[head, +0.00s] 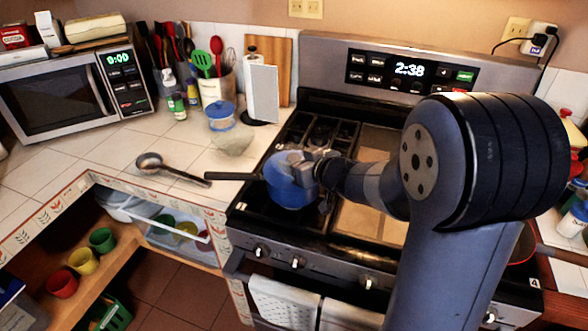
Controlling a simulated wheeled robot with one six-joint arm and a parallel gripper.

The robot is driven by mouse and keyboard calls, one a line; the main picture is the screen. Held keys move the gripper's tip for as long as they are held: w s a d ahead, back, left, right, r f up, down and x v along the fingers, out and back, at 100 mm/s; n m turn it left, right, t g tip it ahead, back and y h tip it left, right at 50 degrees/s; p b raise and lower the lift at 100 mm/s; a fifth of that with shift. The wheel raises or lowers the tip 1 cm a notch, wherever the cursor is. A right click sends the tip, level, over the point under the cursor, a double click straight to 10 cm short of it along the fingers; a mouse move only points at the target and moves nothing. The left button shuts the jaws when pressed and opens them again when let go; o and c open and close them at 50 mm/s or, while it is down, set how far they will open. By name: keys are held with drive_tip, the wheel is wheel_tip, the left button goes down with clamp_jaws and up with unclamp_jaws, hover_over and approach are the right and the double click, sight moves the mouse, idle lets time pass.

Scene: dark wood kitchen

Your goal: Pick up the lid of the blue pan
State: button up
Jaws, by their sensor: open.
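The blue pan (290,194) stands on the front left burner of the stove, with its dark handle (234,176) pointing left over the counter edge. Its lid (287,164) looks blue and sits on top of the pan. My gripper (306,172) is at the lid, over its right side. The gripper is open; its fingers are small here and partly merge with the lid, so I cannot tell whether they touch it. My arm comes in from the right and hides part of the stove.
A ladle (165,166) lies on the tiled counter left of the pan handle. A blue-lidded container (221,117) and a clear bowl (233,140) stand behind it. White towels (284,303) hang on the oven front.

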drive_tip(key=shift+a, duration=0.15)
drive_tip(key=c, duration=1.1)
